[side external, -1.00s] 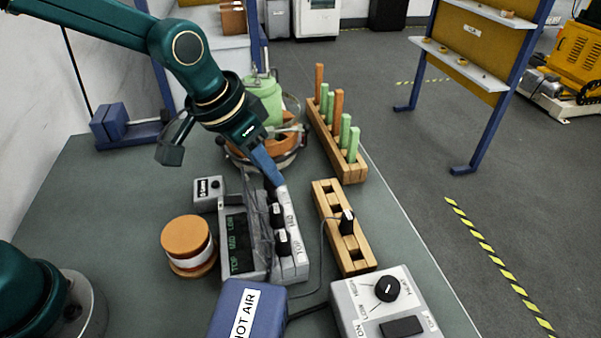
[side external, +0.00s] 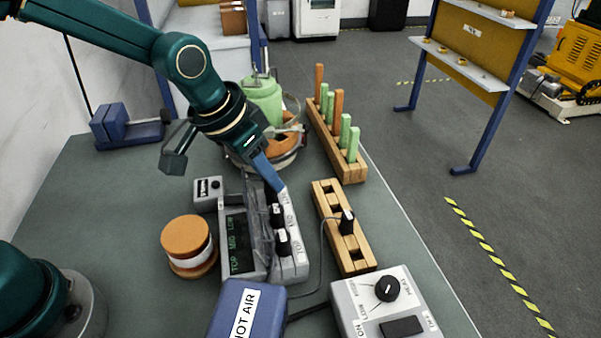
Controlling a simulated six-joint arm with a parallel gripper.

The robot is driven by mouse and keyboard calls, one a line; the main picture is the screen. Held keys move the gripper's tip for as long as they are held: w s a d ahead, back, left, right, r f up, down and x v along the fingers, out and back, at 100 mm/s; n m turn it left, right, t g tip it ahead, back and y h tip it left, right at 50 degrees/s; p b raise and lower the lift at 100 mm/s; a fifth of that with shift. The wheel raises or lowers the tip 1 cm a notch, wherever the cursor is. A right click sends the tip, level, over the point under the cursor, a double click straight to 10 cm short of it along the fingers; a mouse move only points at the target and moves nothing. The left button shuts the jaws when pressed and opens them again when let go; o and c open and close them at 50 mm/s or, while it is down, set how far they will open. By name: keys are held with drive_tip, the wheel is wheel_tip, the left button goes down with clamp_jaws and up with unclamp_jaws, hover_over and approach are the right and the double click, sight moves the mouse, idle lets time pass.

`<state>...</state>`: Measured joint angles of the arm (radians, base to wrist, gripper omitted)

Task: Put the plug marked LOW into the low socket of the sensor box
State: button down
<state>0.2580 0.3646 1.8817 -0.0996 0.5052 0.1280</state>
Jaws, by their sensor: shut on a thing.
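The grey sensor box (side external: 292,266) stands mid-table, its display reading TOP, MID and LOW. Two black plugs sit upright in its sockets, one at the TOP end (side external: 283,243) and one at MID (side external: 277,216). My gripper (side external: 278,187) is over the far, LOW end of the box, tilted, with its blue fingers shut. The plug in its grip and the low socket are hidden by the fingers, so I cannot tell whether the plug is seated. Another black plug (side external: 347,222) stands in the wooden rack (side external: 358,262); its marking is not readable.
An orange-topped spool (side external: 187,236) stands left of the box. A peg rack (side external: 345,172) and a green container (side external: 264,100) stand behind. Cables run beside the box.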

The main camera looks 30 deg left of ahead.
drive_tip(key=shift+f, duration=0.5)
drive_tip(key=shift+c, duration=1.4)
unclamp_jaws()
drive_tip(key=shift+r, duration=1.05)
drive_tip(key=shift+r, duration=3.45)
drive_tip(key=shift+a, duration=0.1)
